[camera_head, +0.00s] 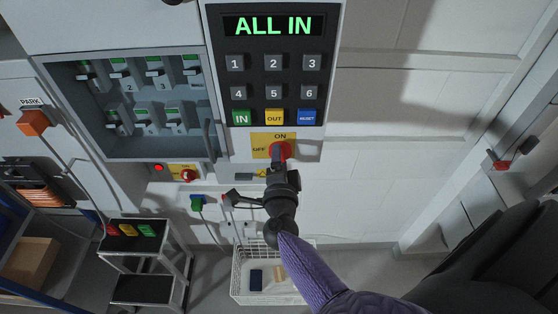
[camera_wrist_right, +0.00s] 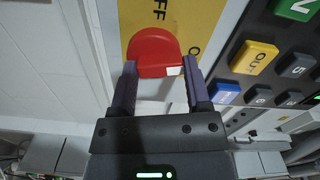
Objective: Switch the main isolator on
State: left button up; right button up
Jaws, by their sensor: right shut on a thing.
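The main isolator is a red rotary knob (camera_head: 279,150) on a yellow plate (camera_head: 259,148) marked OFF at left and ON at top, below the keypad. In the wrist view the red knob (camera_wrist_right: 155,50) sits between the two fingers of my right gripper (camera_wrist_right: 157,88), with a small white mark at its lower right edge. My right gripper (camera_head: 280,165) is shut on the knob. It hides part of the knob in the head view, so I cannot tell for sure which way it points. My left gripper is not in view.
The keypad display (camera_head: 267,26) reads ALL IN. A grey breaker box (camera_head: 65,75) with several switches is at left. A smaller red knob (camera_head: 188,175) is lower left. A white basket (camera_head: 238,280) stands below, and a black-topped stand (camera_head: 125,228) is at lower left.

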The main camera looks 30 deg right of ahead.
jog(key=shift+s+f+m+b, duration=0.1)
jog(key=shift+m+b, duration=0.2)
jog(key=shift+m, duration=1.2)
jog(key=o, duration=1.3)
